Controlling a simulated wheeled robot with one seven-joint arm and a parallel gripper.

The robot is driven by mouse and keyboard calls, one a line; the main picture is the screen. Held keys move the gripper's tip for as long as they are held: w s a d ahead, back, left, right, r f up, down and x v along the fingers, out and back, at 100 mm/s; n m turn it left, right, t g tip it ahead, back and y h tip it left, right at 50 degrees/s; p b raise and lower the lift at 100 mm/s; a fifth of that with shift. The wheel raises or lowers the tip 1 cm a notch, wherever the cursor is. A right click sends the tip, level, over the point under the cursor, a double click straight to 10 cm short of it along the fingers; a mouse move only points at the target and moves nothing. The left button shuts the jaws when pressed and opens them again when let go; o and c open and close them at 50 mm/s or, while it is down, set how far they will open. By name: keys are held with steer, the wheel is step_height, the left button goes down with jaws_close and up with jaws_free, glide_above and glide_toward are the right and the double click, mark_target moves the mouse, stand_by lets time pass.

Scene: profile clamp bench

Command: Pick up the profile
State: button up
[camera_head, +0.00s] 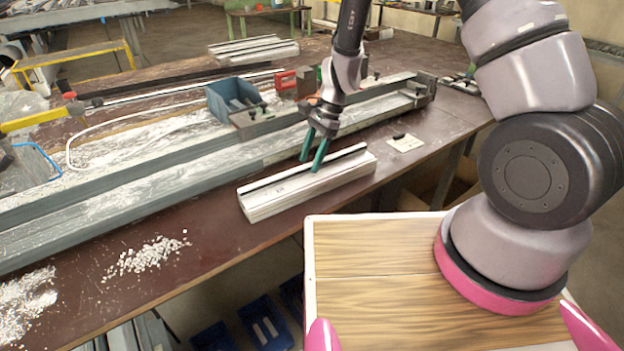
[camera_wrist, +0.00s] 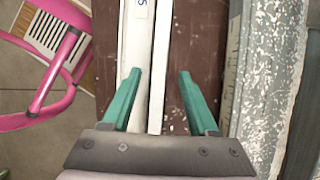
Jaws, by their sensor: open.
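The profile (camera_head: 285,193) is a pale silver bar with a dark lengthwise groove, lying on the dark brown bench near its front edge. In the wrist view the profile (camera_wrist: 136,45) runs up the picture, left of centre. My gripper (camera_head: 310,164) is open and empty, its green fingers pointing down at the profile's middle in the head view. In the wrist view my gripper (camera_wrist: 159,76) has its left finger overlapping the profile's wide left strip. Its right finger is over bare bench beyond the profile's right side. I cannot tell whether either finger touches it.
A long grey metal rail (camera_head: 150,185) with shavings lies behind the profile. A blue bin (camera_head: 232,97) stands behind it. A small pale card (camera_head: 404,143) lies to the right. White chips (camera_head: 147,257) are scattered at the left. Bare bench surrounds the profile's left end.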

jaws_close()
stand_by(1.3)
